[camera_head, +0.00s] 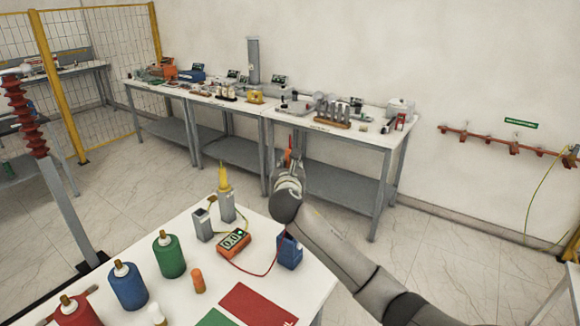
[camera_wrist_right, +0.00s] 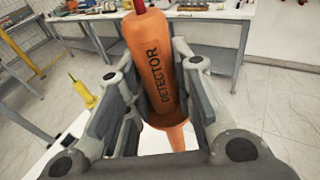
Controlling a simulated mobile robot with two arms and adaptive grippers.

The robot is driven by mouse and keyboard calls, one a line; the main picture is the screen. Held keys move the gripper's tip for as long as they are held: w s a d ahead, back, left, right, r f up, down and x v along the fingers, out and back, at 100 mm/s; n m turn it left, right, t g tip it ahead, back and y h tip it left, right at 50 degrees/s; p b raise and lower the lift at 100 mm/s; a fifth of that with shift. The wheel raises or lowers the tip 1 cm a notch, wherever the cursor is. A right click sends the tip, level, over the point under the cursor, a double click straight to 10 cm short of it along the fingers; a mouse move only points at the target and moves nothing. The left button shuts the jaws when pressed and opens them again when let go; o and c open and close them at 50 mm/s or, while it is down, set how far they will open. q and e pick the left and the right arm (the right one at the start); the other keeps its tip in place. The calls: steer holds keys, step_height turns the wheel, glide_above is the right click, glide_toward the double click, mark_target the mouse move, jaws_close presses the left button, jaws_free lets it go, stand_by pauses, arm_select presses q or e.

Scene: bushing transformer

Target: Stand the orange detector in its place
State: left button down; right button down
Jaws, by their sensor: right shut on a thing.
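The orange detector (camera_wrist_right: 150,50), lettered DETECTOR, is between the fingers of my right gripper (camera_wrist_right: 153,75) in the right wrist view. The gripper is shut on it. In the head view my right gripper (camera_head: 287,168) is beyond the near table's right far corner, and only a small orange-red part of the detector (camera_head: 287,155) shows above it. On the near table, a grey square holder (camera_head: 203,225) has a dark open top. Beside it, a second grey holder (camera_head: 227,207) carries a yellow pointed tool (camera_head: 223,177). My left gripper is out of view.
The near table (camera_head: 175,215) also holds an orange meter (camera_head: 234,242) with a red lead, a blue box (camera_head: 290,251), several coloured bottles, a small orange cylinder (camera_head: 198,280) and a red mat (camera_head: 257,304). Loaded workbenches (camera_head: 330,138) stand along the wall.

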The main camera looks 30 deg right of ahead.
step_height(320, 180, down, 5)
steer(key=shift+r+b, duration=0.1)
steer(key=shift+b, duration=0.9)
steer(key=shift+f+b, duration=0.8)
steer(key=shift+f, duration=0.95)
steer(key=shift+f, duration=0.2)
steer(key=shift+a+f+b, duration=0.1)
steer(key=shift+f+b, duration=1.3)
steer(key=shift+f, duration=1.65)
steer(key=shift+f+b, duration=0.3)
steer(key=shift+f, duration=0.5)
steer(key=c, duration=1.2)
jaws_free()
steer(key=shift+o, duration=0.2)
